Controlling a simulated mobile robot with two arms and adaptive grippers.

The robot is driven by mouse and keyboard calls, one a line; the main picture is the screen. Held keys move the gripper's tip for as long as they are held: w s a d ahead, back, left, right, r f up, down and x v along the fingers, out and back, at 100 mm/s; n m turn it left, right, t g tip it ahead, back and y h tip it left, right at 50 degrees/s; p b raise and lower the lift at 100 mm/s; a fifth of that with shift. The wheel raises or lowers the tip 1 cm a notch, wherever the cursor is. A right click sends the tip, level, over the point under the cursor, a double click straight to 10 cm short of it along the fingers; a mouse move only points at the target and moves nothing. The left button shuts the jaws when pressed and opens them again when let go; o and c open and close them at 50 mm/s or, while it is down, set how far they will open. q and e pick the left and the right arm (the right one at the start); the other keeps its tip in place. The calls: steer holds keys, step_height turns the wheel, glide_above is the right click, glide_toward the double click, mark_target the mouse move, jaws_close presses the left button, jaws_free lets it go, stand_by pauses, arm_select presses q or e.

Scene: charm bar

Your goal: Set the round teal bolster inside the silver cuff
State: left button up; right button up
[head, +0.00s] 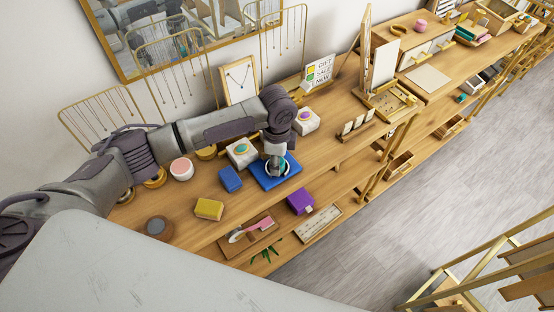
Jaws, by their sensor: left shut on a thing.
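My left gripper (277,168) points down over the blue square pad (266,183) near the front of the shelf top. It is shut on the round teal bolster (283,164), of which only a small teal part shows beside the fingers. The silver cuff (288,170) shows as a pale ring on the blue pad, around the fingertips. The gripper hides most of the bolster and the cuff's middle, so I cannot tell how deep the bolster sits or whether it touches the cuff. My right gripper is not in view.
A small blue box (230,179) stands just left of the pad. Gold necklace racks line the wall.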

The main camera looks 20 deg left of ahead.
arm_select(q)
steer(key=o, duration=1)
steer(key=shift+f, duration=0.1)
step_height(320, 180, up, 12)
stand_by(0.4)
